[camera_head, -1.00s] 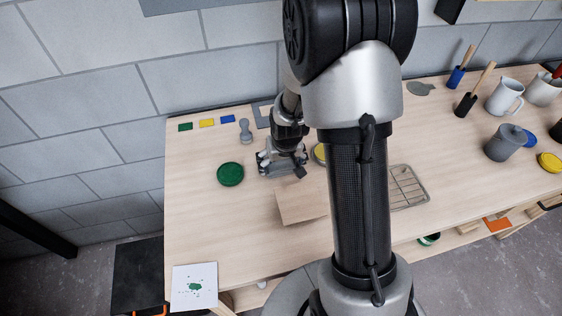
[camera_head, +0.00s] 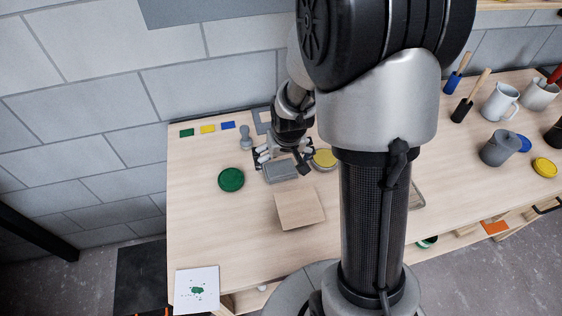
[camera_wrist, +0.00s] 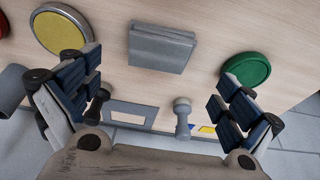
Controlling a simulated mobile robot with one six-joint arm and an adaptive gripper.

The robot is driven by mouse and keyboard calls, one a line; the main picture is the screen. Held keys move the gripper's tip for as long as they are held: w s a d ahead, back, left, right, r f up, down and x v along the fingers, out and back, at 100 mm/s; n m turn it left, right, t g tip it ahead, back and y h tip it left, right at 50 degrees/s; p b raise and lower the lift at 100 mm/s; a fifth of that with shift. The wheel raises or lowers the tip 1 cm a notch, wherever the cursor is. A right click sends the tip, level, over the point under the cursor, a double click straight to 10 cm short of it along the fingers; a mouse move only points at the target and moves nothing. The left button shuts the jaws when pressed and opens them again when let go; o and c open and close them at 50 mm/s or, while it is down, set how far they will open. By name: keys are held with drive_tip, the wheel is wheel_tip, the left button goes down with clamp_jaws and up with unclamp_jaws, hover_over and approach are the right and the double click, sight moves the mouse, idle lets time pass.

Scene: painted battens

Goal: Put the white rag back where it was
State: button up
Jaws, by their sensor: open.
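A white square with green blotches (camera_head: 197,290) lies at the table's front left corner; I cannot tell whether it is cloth or card. No other thing in view is clearly a white rag. A grey flat block with a folded look (camera_head: 281,172) lies on the table, and it also shows in the wrist view (camera_wrist: 162,48). I cannot tell whether it is cloth. My gripper (camera_head: 284,153) is just behind this grey block, apart from it. In the wrist view my gripper (camera_wrist: 156,88) has its fingers wide apart with nothing between them.
A green disc (camera_head: 231,179) and a yellow disc (camera_head: 325,159) flank the grey block. A grey knobbed piece (camera_head: 246,138) and a grey frame (camera_head: 263,120) stand behind. A brown square (camera_head: 299,208) lies in front. The table's left front is mostly bare.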

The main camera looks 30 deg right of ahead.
drive_tip(key=s+a+r+n+p, duration=0.1)
drive_tip(key=s+a+r, duration=0.25)
drive_tip(key=r, duration=0.45)
drive_tip(key=s+a+r, duration=0.2)
drive_tip(key=s+r, duration=0.3)
drive_tip(key=r, duration=0.3)
drive_tip(key=s+a+r, duration=0.1)
drive_tip(key=s+r, duration=0.2)
drive_tip(key=s, duration=0.3)
drive_tip(key=s+a+r+n+t, duration=0.1)
drive_tip(key=s+a+r, duration=0.1)
drive_tip(key=s, duration=0.5)
drive_tip(key=shift+a+r+y, duration=0.3)
drive_tip(key=shift+r+y, duration=0.1)
drive_tip(key=shift+r, duration=0.1)
drive_tip(key=shift+f, duration=0.15)
